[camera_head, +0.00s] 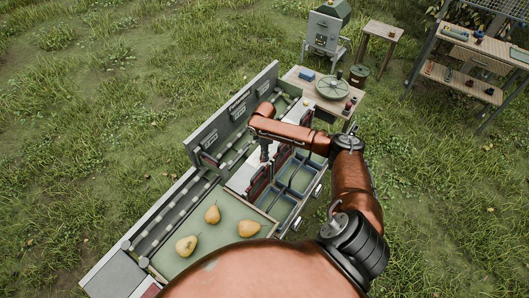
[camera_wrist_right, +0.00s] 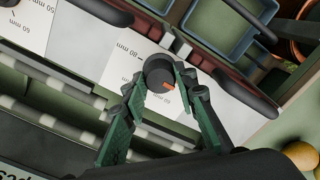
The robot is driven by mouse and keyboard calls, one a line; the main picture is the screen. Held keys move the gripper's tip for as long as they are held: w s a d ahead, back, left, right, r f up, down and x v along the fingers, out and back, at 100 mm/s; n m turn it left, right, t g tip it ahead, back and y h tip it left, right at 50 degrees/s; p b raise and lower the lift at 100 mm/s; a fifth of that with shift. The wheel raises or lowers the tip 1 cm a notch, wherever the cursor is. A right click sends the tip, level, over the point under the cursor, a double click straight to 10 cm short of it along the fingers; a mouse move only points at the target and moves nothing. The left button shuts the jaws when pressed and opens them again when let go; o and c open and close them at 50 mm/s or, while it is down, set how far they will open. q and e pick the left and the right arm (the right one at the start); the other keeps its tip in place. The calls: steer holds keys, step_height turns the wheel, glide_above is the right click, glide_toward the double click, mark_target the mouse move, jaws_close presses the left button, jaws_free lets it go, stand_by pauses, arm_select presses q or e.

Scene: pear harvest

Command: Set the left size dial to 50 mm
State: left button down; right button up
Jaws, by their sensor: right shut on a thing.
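The size dial (camera_wrist_right: 158,72) is a dark round knob with an orange mark, set on a white scale plate (camera_wrist_right: 118,72) in the wrist view. The orange mark points to the lower right of that picture, toward a printed mm label. The labels appear upside down and are hard to read exactly. My right gripper (camera_wrist_right: 158,80) is shut on the dial, with one green-padded finger on each side of it. In the head view my right gripper (camera_head: 265,153) is over the grader, by its white plate (camera_head: 242,178), and the dial is hidden there. My left gripper is not in view.
Three pears (camera_head: 186,246) lie on the grader's green tray (camera_head: 172,262). Blue bins (camera_head: 302,178) line the grader's right side. An upright panel (camera_head: 235,112) stands behind the gripper. A wooden table (camera_head: 297,75) stands at the far end. Open grass surrounds the grader.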

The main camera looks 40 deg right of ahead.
steer(key=shift+d+r, duration=0.1)
steer(key=o, duration=1.2)
steer(key=shift+c, duration=0.2)
step_height(320, 180, up, 12)
stand_by(0.3)
